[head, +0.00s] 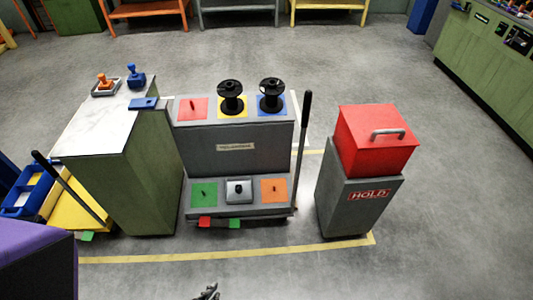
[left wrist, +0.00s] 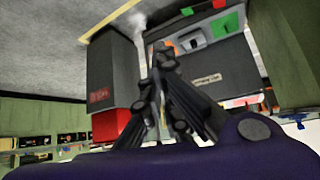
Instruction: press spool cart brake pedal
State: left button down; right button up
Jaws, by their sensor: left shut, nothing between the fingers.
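The spool cart (head: 235,160) stands in the middle of the head view. A red pedal (head: 204,222) and a green pedal (head: 234,223) stick out low at its front edge. The upside-down left wrist view also shows the red pedal (left wrist: 219,3) and the green pedal (left wrist: 187,11) at its top edge. Which one is the brake cannot be read. My left gripper (head: 208,292) is at the bottom edge of the head view, in front of the cart and apart from the pedals. Its fingers (left wrist: 160,52) are shut and empty. My right gripper is not in view.
A green cabinet (head: 150,180) stands left of the cart, and a grey HOLD bin (head: 350,205) with a red box (head: 375,140) stands right. A black upright handle (head: 303,130) rises at the cart's right side. Yellow floor tape (head: 270,256) crosses the clear floor in front.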

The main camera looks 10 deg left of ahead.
aim_at(204, 221)
jog(key=u, duration=1.05)
